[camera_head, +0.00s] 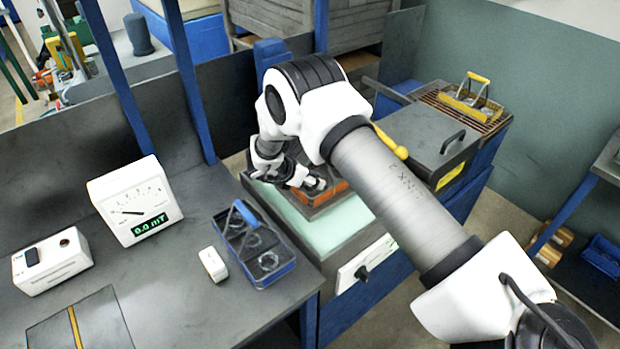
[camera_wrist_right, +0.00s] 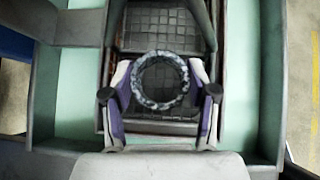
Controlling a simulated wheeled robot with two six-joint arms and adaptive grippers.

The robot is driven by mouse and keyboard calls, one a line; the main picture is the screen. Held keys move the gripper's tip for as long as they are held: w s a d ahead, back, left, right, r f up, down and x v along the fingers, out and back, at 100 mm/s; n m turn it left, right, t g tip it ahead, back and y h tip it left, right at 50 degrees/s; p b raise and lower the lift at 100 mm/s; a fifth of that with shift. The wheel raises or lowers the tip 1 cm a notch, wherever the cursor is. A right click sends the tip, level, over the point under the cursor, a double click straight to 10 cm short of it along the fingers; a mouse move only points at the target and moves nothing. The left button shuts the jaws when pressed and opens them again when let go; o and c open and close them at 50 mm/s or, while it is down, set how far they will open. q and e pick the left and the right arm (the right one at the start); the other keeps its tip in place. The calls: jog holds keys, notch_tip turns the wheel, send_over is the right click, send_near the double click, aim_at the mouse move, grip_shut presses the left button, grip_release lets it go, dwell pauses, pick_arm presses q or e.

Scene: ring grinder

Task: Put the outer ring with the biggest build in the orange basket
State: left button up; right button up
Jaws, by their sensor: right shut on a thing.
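My right gripper (camera_head: 300,178) reaches down over an orange-sided container (camera_head: 338,189) on the pale green bed of the machine. In the right wrist view, my right gripper (camera_wrist_right: 160,93) is shut on a grey, mottled ring (camera_wrist_right: 160,104). The ring lies flat between the two fingers, over a dark gridded surface (camera_wrist_right: 168,27). I cannot tell how high the ring is above it. A blue basket (camera_head: 283,272) with several rings stands on the bench to the left. A yellow-handled basket (camera_head: 478,77) with rings stands at the back right. My left gripper is not in view.
A white meter (camera_head: 134,200) reading 0.0 mT and a white box (camera_head: 52,263) stand on the left bench. A small white block (camera_head: 213,264) lies beside the blue basket. A grey box with a handle (camera_head: 432,142) stands behind my right arm. Blue posts rise behind the bench.

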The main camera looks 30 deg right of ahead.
jog(key=shift+w+f, duration=0.1)
jog(key=shift+f, duration=0.6)
jog(key=shift+w+f, duration=0.15)
jog(key=shift+f, duration=0.4)
jog(key=o, duration=1.1)
